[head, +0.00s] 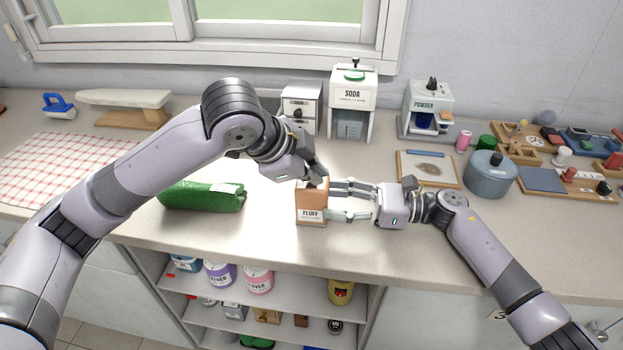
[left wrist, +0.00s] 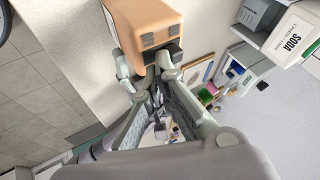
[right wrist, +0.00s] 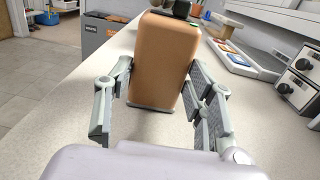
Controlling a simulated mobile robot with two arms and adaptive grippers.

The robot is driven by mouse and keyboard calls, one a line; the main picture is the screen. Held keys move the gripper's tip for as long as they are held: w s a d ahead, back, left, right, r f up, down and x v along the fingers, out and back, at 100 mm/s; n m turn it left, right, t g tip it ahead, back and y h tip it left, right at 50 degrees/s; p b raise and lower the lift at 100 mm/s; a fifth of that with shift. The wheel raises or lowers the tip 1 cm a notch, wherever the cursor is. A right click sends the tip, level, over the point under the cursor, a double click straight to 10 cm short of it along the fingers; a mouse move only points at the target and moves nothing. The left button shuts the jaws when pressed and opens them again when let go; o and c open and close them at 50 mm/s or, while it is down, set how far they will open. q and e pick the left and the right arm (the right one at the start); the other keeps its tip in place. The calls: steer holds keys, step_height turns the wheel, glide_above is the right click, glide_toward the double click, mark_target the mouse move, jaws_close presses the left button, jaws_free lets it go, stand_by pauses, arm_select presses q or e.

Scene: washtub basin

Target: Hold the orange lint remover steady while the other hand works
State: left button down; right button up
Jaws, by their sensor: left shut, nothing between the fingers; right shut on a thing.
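The orange lint remover (head: 312,198) is a box with a white "FLUFF" label, standing upright near the counter's front edge. My right gripper (head: 338,201) comes from the right and is shut on its sides. In the right wrist view the lint remover (right wrist: 160,65) sits between the two fingers. My left gripper (head: 317,176) is shut and empty at the top of the box. In the left wrist view the left fingertips (left wrist: 155,74) are close to a dark part on the end of the lint remover (left wrist: 145,22); contact is unclear.
A green bundle (head: 202,197) lies left of the box, under my left arm. A SODA dispenser (head: 353,100) and a POWDER dispenser (head: 427,110) stand behind. A blue-grey pot (head: 489,176) and boards are at right. An open shelf (head: 275,328) with jars is below the counter.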

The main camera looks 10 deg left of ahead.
arm_select(q)
steer(key=shift+s, duration=0.1)
arm_select(e)
steer(key=shift+r, duration=0.1)
arm_select(q)
steer(key=shift+s, duration=0.55)
steer(key=s+f+v, duration=0.1)
steer(key=s+v, duration=0.1)
steer(key=v, duration=0.9)
steer(key=shift+d, duration=0.25)
steer(key=shift+s+r, duration=0.1)
arm_select(e)
steer(key=o, duration=1.2)
steer(key=shift+c, duration=0.2)
